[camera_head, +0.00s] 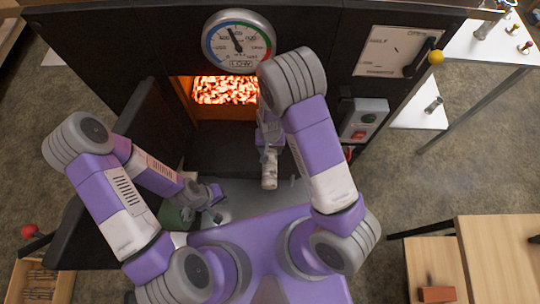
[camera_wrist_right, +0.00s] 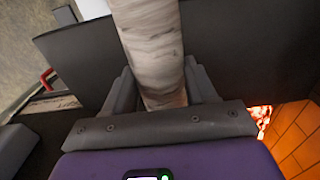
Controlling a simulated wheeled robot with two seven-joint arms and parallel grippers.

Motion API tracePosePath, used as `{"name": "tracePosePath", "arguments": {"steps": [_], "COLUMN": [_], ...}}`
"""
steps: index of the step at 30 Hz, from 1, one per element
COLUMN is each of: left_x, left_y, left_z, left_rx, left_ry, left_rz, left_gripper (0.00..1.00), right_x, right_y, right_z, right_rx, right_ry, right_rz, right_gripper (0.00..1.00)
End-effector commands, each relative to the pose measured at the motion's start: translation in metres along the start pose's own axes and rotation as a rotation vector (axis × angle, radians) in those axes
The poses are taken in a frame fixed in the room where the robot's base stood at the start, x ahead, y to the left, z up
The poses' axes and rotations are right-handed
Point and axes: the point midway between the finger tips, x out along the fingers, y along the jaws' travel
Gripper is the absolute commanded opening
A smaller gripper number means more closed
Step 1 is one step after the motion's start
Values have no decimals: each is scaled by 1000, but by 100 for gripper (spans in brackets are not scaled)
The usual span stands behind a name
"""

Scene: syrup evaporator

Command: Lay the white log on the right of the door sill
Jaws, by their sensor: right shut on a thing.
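The white log (camera_head: 269,170) is a pale, birch-like piece held in my right gripper (camera_head: 268,138), in front of the furnace opening, toward its right side. In the right wrist view the log (camera_wrist_right: 152,45) stands between the two dark fingers (camera_wrist_right: 155,95), which are shut on it. The dark door sill (camera_head: 220,160) lies below the glowing opening; the log appears over its right part, but I cannot tell whether they touch. My left gripper (camera_head: 210,195) is low at the left, away from the log; its jaw opening is unclear.
The fire (camera_head: 225,90) glows inside the opening, with orange brick (camera_wrist_right: 298,135) beside it. The black door (camera_head: 130,140) stands open at the left. A gauge (camera_head: 239,41) is above, a switch box (camera_head: 363,120) to the right. A wooden table (camera_head: 505,250) stands at lower right.

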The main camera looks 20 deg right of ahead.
Motion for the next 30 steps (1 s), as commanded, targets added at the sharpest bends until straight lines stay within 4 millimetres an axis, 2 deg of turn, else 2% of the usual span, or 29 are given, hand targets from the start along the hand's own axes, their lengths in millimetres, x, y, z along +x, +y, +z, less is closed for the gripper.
{"name": "tracePosePath", "arguments": {"steps": [6,12,26,27,30], "left_x": [17,26,29,29,29], "left_y": [-6,-10,-11,-11,-11], "left_z": [-1,-1,-1,-1,-1], "left_rx": [0,0,0,0,0], "left_ry": [0,0,0,0,0], "left_rz": [0,0,0,0,0], "left_gripper": [0,0,0,0,0], "right_x": [16,27,31,31,31], "right_y": [0,0,0,0,0], "right_z": [-28,-44,-52,-52,-52], "right_rx": [1,-1,-2,-2,-2], "right_ry": [2,1,1,1,1], "right_rz": [0,0,0,0,0], "right_gripper": [12,12,12,58,73]}}
